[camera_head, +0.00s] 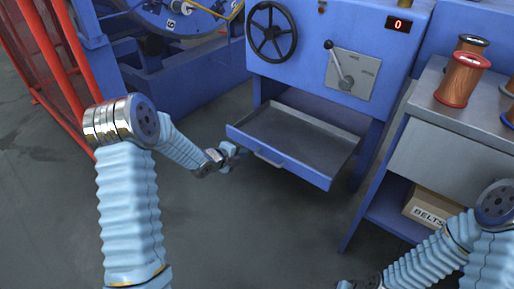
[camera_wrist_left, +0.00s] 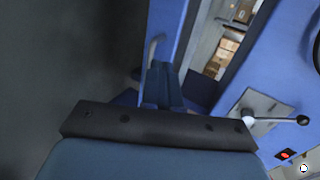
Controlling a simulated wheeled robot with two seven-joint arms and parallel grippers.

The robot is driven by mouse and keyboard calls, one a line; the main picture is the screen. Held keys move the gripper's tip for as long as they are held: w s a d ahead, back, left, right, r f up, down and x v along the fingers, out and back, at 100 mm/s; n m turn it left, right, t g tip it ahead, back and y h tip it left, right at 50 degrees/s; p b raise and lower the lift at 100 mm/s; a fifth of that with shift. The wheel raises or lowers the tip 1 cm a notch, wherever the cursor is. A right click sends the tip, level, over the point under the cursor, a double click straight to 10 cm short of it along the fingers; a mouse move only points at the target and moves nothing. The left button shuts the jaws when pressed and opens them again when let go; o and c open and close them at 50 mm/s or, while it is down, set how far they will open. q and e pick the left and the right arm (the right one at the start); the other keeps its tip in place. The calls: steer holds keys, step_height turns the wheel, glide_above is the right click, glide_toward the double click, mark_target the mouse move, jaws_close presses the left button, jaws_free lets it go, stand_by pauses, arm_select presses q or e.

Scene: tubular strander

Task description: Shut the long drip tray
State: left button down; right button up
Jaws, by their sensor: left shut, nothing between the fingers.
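The long drip tray (camera_head: 300,138) is a shallow grey tray with a blue front panel. It is pulled out from under the blue machine, its inside bare. A bar handle (camera_head: 269,158) sits on its front panel and also shows in the left wrist view (camera_wrist_left: 153,48). My left gripper (camera_head: 234,152) is shut and empty at the left end of the front panel. In the left wrist view its fingers (camera_wrist_left: 161,84) are together close to the panel; I cannot tell whether they touch it. My right gripper (camera_head: 352,284) is at the bottom edge, partly cut off.
Above the tray are a black handwheel (camera_head: 271,31) and a lever (camera_head: 340,66) on a grey plate. A bench (camera_head: 447,150) with copper spools (camera_head: 463,80) and a belts box (camera_head: 429,207) stands right. Red fencing (camera_head: 45,55) is at left. The floor before the tray is clear.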

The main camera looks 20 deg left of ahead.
mark_target(261, 146)
arm_select(q)
steer(key=x, duration=0.5)
steer(key=r+x, duration=0.1)
steer(key=x, duration=0.1)
steer(key=shift+w+d+b, duration=0.2)
steer(key=shift+w+b, duration=0.1)
steer(key=shift+w, duration=0.15)
steer(key=shift+w+d, duration=0.15)
steer(key=shift+w, duration=0.4)
steer(key=shift+w, duration=0.1)
